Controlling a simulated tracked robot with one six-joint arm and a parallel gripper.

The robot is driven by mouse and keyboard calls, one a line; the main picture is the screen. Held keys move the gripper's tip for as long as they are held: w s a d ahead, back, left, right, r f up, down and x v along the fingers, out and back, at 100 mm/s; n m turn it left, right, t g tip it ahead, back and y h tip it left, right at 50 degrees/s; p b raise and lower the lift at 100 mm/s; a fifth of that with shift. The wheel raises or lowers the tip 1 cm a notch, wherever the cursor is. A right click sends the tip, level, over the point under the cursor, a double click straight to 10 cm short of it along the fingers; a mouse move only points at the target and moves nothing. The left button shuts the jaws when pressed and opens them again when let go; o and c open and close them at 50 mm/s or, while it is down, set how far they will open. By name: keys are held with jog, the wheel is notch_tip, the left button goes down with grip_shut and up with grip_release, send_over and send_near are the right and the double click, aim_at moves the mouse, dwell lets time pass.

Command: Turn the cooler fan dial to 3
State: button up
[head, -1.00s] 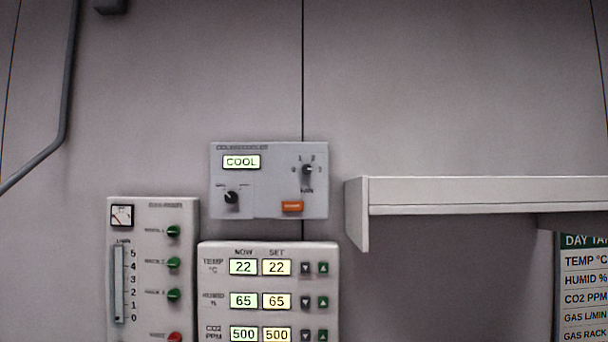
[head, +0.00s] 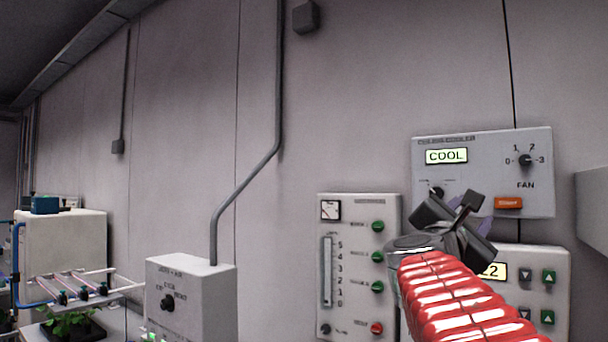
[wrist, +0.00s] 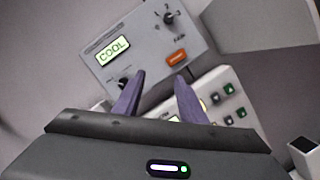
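The cooler panel (head: 482,145) is a grey wall box with a lit COOL display (head: 446,156). Its fan dial (head: 526,160) is a small dark knob at the upper right, marked 0, 1, 2 and 3; its pointer is too small to read surely. The dial also shows in the wrist view (wrist: 169,17), at the top. A second dark knob (wrist: 125,83) sits at the panel's lower left. My gripper (wrist: 160,75) is open and empty, its two purple fingers apart. In the head view, my gripper (head: 478,206) overlaps the panel's lower edge, left of and below the fan dial.
An orange button (head: 508,203) sits below the fan dial. A climate panel (head: 550,255) is below, partly hidden by my arm. A gas panel (head: 358,212) and a white switch box (head: 190,285) are left. A white shelf end (head: 592,215) juts out at right.

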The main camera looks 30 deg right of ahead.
aim_at(524, 161)
jog(key=s+d+r+n+g+h, duration=0.1)
jog(key=s+d+r+n+h, duration=0.1)
jog(key=s+d+r+n, duration=0.1)
jog(key=shift+s+d+r+n, duration=0.4)
jog(key=shift+s+d+r, duration=0.2)
jog(key=shift+s+r, duration=0.4)
jog(key=shift+s+f, duration=0.15)
jog(key=x, duration=1.3)
jog(key=shift+d, duration=0.35)
jog(key=shift+c, duration=0.5)
grip_shut()
